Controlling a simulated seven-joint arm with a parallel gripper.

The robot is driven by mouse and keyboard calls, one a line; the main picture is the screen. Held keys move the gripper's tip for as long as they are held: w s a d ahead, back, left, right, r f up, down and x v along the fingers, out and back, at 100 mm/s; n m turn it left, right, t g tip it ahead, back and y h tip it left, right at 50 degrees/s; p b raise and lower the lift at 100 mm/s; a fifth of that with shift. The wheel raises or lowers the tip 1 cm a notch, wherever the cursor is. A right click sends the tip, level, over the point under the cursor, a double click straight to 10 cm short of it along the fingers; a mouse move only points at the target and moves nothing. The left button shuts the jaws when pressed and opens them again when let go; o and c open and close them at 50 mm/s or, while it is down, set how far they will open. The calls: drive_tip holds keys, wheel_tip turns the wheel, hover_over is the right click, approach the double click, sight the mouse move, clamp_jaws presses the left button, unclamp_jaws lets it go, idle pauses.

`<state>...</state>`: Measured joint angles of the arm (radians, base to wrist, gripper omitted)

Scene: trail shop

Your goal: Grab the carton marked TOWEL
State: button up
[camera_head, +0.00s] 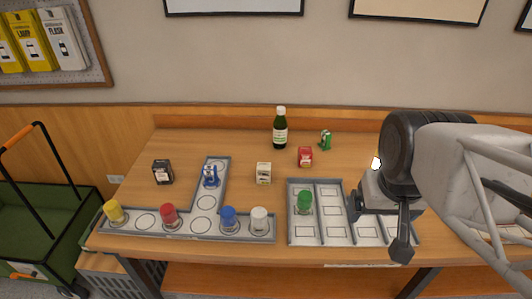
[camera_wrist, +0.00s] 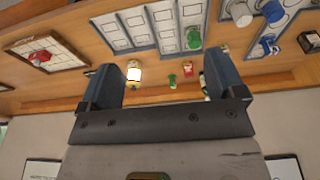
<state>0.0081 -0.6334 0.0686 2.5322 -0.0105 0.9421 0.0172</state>
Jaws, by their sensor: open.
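Three small cartons stand on the wooden table in the head view: a black one (camera_head: 162,172) at the left, a cream one (camera_head: 263,173) in the middle and a red one (camera_head: 305,157) farther back. Their lettering is too small to read, so I cannot tell which is marked TOWEL. My gripper (camera_head: 378,228) is open and empty, above the right part of the table, right of all three cartons. In the wrist view my gripper (camera_wrist: 165,77) shows both fingers apart, with a white and yellow container (camera_wrist: 134,73) in the background between them.
A compartment tray (camera_head: 303,236) holds a green-capped piece (camera_head: 304,201). A green bottle (camera_head: 280,130) and a small green item (camera_head: 326,140) stand at the back. Bare table surrounds the cartons.

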drive_tip(key=shift+c, duration=1)
drive_tip(key=w+a+f+m+g+y, duration=0.1)
drive_tip(key=w+a+f+m+y, duration=0.25)
drive_tip(key=w, duration=0.45)
drive_tip(key=w+a+f+m+g+y, duration=0.2)
drive_tip(key=w+a+f, duration=0.15)
drive_tip(key=w, duration=0.35)
drive_tip(key=w+a+f+m+g+y, duration=0.1)
drive_tip(key=w+a+f+m+y, duration=0.2)
drive_tip(key=w, duration=0.5)
drive_tip(key=m+t+y, duration=0.2)
drive_tip(key=m+y, duration=0.3)
drive_tip(key=m, duration=0.5)
approach(263, 170)
drive_tip(key=shift+w+a+f, duration=0.45)
drive_tip(key=shift+f, duration=0.15)
drive_tip(key=shift+w+a+f, duration=0.45)
drive_tip(key=shift+a+f, duration=0.05)
drive_tip(key=shift+f, duration=0.15)
drive_tip(key=shift+a, duration=0.1)
drive_tip(key=shift+x, duration=1.2)
